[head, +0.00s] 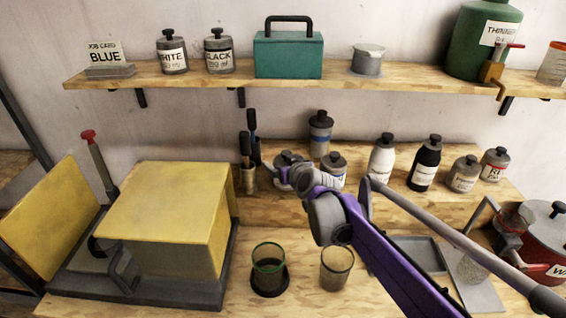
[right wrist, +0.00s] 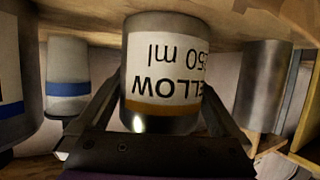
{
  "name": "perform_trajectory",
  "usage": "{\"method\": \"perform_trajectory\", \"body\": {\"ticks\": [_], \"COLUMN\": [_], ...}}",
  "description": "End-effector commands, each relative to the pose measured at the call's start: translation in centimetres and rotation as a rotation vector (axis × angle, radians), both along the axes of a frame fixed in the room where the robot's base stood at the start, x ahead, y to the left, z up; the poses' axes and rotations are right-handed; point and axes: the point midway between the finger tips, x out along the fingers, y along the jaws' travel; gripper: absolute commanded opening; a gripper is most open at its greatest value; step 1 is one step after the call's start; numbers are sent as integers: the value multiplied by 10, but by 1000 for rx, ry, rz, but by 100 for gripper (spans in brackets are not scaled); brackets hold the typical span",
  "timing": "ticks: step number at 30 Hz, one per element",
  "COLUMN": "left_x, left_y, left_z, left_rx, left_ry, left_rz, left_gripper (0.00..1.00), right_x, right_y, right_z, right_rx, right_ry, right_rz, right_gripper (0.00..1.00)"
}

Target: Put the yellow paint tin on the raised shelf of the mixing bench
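The yellow paint tin (right wrist: 165,55) is a grey metal tin with a white label and a yellow band. It fills the middle of the right wrist view, where it appears upside down. In the head view only its grey lid (head: 287,158) shows clearly, with the gripper over the rest. My right gripper (head: 284,178) has a finger on each side of the tin and looks shut on it. The tin is over the raised shelf (head: 283,208) of the mixing bench, its base touching or very close to the wood; I cannot tell which. My left gripper is out of view.
A brush pot (head: 249,181) stands left of the tin. A blue-labelled tin (head: 334,164) and a blue-banded bottle (head: 320,138) are close on the right. More bottles (head: 426,163) stand farther right. A wall shelf (head: 200,80) runs above. Two cups (head: 337,272) stand lower in front.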

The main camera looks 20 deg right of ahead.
Motion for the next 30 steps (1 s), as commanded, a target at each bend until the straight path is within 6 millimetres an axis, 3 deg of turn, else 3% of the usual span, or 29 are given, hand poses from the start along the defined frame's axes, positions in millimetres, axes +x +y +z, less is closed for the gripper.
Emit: {"method": "perform_trajectory", "body": {"ticks": [7, 10, 24, 30], "left_x": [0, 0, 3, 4], "left_y": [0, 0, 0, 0], "left_z": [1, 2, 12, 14], "left_rx": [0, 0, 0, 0], "left_ry": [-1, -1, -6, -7], "left_rz": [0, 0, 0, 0], "left_gripper": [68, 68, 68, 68], "right_x": [0, -9, -90, -108], "right_y": [0, 0, 5, 6], "right_z": [3, 7, 40, 47], "right_rx": [0, -1, -1, -1], "right_ry": [0, 0, 0, 0], "right_rz": [0, -1, -2, -1], "right_gripper": [100, 100, 100, 100]}}
